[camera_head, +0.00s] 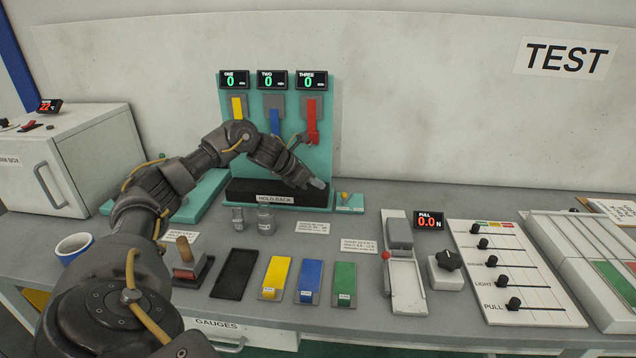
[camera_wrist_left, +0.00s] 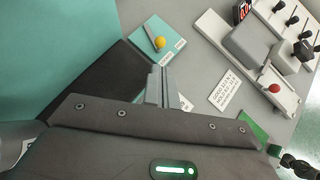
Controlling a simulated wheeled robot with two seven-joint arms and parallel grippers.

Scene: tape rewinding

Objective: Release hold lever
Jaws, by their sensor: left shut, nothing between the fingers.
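A teal stand (camera_head: 319,160) carries three counters and a yellow, a blue and a red lever (camera_head: 311,120). At its foot is a black block with a HOLD BACK label (camera_head: 276,199). Just right of it, a small lever with a yellow knob (camera_head: 344,195) stands on a small teal plate; in the left wrist view the knob (camera_wrist_left: 159,43) is just beyond the fingertips. No label readably names a hold lever. My left gripper (camera_head: 318,184) is shut and empty, above the right end of the black block, apparently apart from the knob. In the wrist view its fingers (camera_wrist_left: 160,82) are together.
Black, yellow, blue and green pads lie in front. A pull gauge (camera_head: 402,265) and a slider panel (camera_head: 510,270) are to the right. A white box (camera_head: 100,150) stands left.

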